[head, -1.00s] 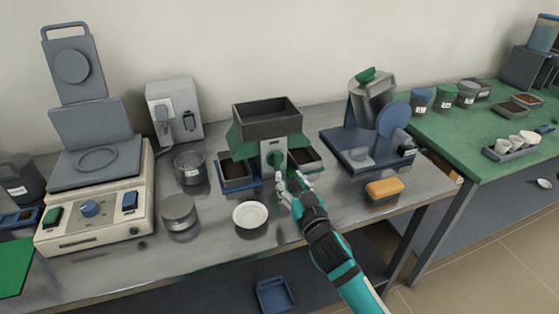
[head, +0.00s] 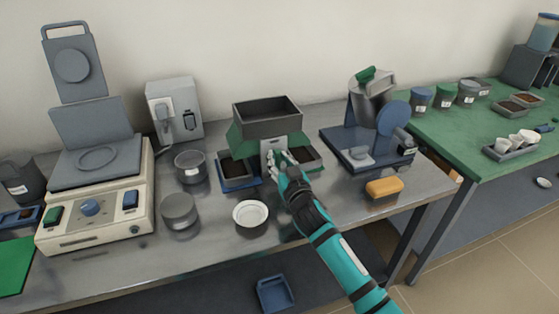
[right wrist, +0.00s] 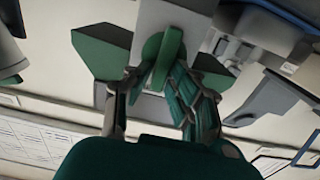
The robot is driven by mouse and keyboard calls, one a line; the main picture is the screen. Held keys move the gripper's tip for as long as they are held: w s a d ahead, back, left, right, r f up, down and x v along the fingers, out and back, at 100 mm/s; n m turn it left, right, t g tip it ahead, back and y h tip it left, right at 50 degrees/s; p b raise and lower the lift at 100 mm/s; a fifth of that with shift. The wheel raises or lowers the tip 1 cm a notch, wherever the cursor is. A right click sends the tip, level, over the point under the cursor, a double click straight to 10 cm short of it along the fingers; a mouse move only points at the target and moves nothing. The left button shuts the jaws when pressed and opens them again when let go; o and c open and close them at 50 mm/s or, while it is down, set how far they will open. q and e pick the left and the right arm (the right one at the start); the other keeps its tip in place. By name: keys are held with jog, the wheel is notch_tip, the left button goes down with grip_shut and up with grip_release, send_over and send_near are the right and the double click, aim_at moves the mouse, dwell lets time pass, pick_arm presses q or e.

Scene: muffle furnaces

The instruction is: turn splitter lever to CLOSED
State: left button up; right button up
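The splitter (head: 267,118) has a dark grey hopper on top and green sloped sides, and stands on the steel bench in the head view. Its green lever (right wrist: 166,58) shows in the right wrist view on a grey front plate (right wrist: 178,18). My right gripper (head: 277,157) is at the splitter's front and hides the lever in the head view. In the right wrist view, the fingers of my right gripper (right wrist: 155,75) are spread, one on each side of the lever. Whether they touch it is not clear. My left gripper is not in view.
Dark trays (head: 238,170) sit at the splitter's foot. A white dish (head: 251,214) and a grey lidded tin (head: 180,212) stand in front. A blue-based machine (head: 347,150) and an orange block (head: 384,188) are to the right.

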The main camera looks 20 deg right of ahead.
grip_shut()
jog(key=shift+n, duration=0.3)
jog(key=n, duration=0.1)
jog(key=n+p, duration=0.1)
jog(key=n, duration=0.1)
jog(key=shift+a, duration=0.3)
jog(key=n, duration=0.5)
jog(key=shift+a+f, duration=0.25)
jog(key=shift+a, duration=0.05)
jog(key=n, duration=0.4)
jog(key=shift+a+f+n+p, duration=0.15)
jog(key=shift+f+n+p, duration=0.15)
jog(key=shift+p, duration=0.05)
jog(key=n, duration=0.4)
jog(key=shift+a+f+n, duration=0.1)
jog(key=shift+f+n, duration=0.2)
jog(key=shift+f, duration=0.05)
